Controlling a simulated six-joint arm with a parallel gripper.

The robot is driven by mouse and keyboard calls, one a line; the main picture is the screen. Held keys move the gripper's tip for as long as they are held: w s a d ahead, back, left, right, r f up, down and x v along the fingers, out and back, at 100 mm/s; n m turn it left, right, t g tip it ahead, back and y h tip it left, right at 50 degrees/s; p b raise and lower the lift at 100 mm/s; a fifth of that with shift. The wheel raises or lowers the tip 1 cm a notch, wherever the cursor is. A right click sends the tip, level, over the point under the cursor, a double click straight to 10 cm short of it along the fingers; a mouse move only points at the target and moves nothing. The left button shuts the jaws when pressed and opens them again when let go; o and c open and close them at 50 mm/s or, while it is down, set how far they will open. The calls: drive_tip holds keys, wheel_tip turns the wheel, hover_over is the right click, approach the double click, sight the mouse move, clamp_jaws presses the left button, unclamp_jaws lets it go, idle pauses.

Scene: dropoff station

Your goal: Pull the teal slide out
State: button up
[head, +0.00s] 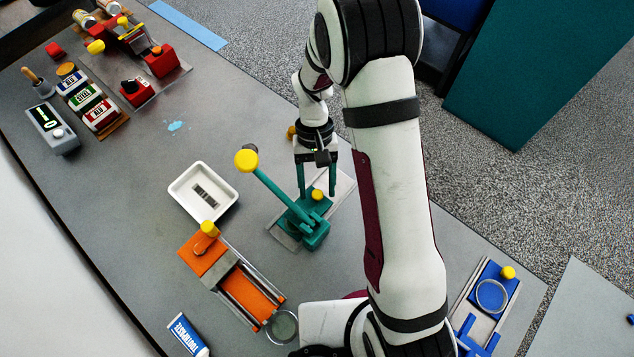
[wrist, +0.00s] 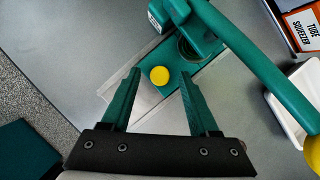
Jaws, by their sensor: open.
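The teal press (head: 310,232) stands mid-table on a pale base plate, its lever raised and slanting to a large yellow knob (head: 246,160). The teal slide carries a small yellow knob (head: 318,195) on the press's far side. In the wrist view the slide (wrist: 150,91) shows as a teal strip under the yellow knob (wrist: 159,76), running toward the press body. My gripper (head: 318,187) is open, its two teal fingers pointing down with the knob in the gap between them. In the wrist view my gripper (wrist: 160,83) touches neither side of the knob. The fingertips' height over the slide is unclear.
A white tray (head: 175,187) stands left of the press. An orange slide unit (head: 203,253) is at front left, a blue unit (head: 499,287) at right. Red machines (head: 160,61) stand far left. Bare table lies beyond the tray.

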clamp_jaws()
idle(0.3)
idle(1.1)
